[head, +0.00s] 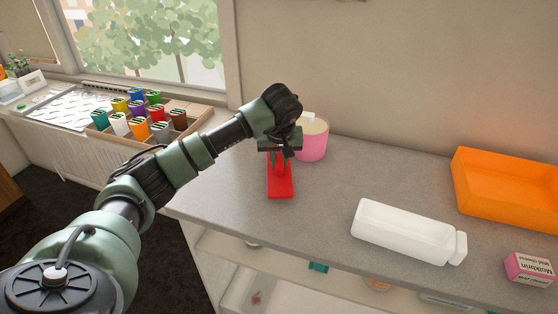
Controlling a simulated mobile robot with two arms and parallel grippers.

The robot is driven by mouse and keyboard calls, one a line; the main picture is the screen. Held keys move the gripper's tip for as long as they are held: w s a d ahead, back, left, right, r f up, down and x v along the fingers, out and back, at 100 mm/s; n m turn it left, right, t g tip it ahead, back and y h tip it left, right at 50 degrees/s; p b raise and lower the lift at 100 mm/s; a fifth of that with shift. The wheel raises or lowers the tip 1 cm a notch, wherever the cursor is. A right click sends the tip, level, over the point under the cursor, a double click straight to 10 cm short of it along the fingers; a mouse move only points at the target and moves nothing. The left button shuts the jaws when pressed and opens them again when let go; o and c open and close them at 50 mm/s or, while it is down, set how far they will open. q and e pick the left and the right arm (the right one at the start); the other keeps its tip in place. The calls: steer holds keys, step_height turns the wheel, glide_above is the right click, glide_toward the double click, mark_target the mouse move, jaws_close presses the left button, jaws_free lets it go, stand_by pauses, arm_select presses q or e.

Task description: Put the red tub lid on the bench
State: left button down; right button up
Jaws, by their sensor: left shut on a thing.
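The red tub lid (281,188) is under my left gripper (280,157), at the left part of the grey bench (330,180). My left gripper points down and is shut on the lid's raised red grip. The lid's flat part looks level, low over the bench or touching it; I cannot tell which. The gripper hides the lid's far part. A pink tub (313,145) stands just behind and to the right of the gripper, partly hidden by it. My right gripper is not in view.
A white container (405,232) lies at the bench's front right, with an orange tray (505,190) behind it. A pink box (530,268) is at the right edge. A wooden tray (165,130) of colourful pots stands by the window. The bench's middle is clear.

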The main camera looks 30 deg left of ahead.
arm_select(q)
steer(key=shift+f, duration=0.55)
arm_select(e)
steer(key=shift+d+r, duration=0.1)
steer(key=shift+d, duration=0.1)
arm_select(q)
steer(key=shift+f, duration=0.15)
steer(key=c, duration=1.3)
jaws_free()
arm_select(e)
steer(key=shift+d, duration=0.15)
